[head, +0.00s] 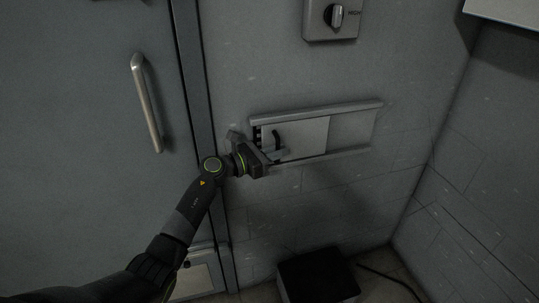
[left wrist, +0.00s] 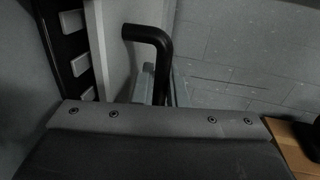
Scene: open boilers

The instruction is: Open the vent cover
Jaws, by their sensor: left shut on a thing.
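The vent cover (head: 300,137) is a pale flat panel between two horizontal rails on the grey wall. It sits toward the left end of the rails. A narrow strip of dark vent with pale slots (left wrist: 80,55) shows at its left edge. Its black bent handle (head: 277,138) stands out near the left end; in the left wrist view the handle (left wrist: 158,45) rises between the fingers. My left gripper (head: 275,154) is shut on the lower part of the handle. The grip itself is partly hidden behind the gripper body. My right gripper is not in view.
A grey door with a metal bar handle (head: 146,103) stands to the left. A switch box with a knob (head: 332,18) is on the wall above. A dark box (head: 318,277) is on the floor below. The rail section right of the cover (head: 352,130) is clear.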

